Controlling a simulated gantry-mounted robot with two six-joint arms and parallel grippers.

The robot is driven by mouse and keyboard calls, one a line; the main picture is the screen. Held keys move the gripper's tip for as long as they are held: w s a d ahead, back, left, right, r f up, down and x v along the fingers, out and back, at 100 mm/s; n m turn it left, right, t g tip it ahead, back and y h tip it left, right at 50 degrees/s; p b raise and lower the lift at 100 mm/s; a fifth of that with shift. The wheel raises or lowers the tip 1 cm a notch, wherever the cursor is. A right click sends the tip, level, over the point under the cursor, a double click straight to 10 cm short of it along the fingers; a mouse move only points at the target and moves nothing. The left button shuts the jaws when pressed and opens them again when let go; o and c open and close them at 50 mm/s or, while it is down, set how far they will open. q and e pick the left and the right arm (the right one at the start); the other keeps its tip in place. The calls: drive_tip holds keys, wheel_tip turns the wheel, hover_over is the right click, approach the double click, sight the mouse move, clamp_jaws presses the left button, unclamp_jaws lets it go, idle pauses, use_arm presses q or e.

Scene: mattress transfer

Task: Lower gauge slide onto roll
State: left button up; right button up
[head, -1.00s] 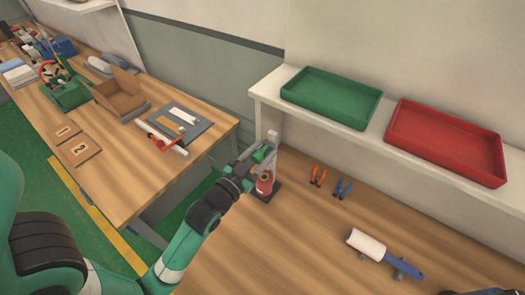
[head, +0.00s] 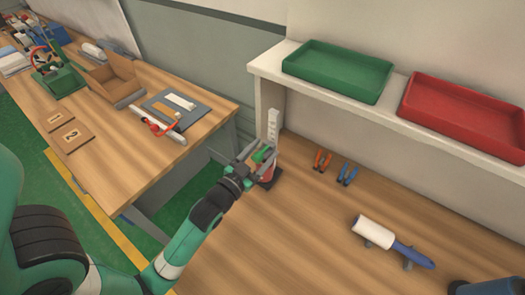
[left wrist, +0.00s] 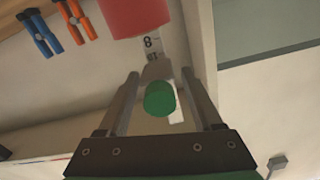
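A gauge stands on the wooden bench, with a pale upright post (head: 273,124), a dark base (head: 268,184) and a green knob (head: 262,155) on its slide. A red roll (head: 266,173) sits low at the post, partly hidden by my gripper. My left gripper (head: 263,159) reaches the gauge from the lower left. In the left wrist view, its fingers (left wrist: 160,76) stand open on either side of the green knob (left wrist: 160,98), with gaps on both sides. My right gripper is not in view.
A shelf (head: 268,67) above the bench holds a green tray (head: 338,72) and a red tray (head: 464,115). Orange pliers (head: 322,160), blue pliers (head: 347,172) and a white roller with a blue handle (head: 374,232) lie to the right. A cluttered table stands left.

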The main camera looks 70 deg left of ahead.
use_arm(q)
drive_tip(key=shift+s+d, duration=0.25)
drive_tip(key=shift+s, duration=0.1)
drive_tip(key=b+v, duration=0.1)
drive_tip(key=v, duration=0.9)
drive_tip(key=shift+s+d, duration=0.25)
drive_tip(key=shift+s, duration=0.05)
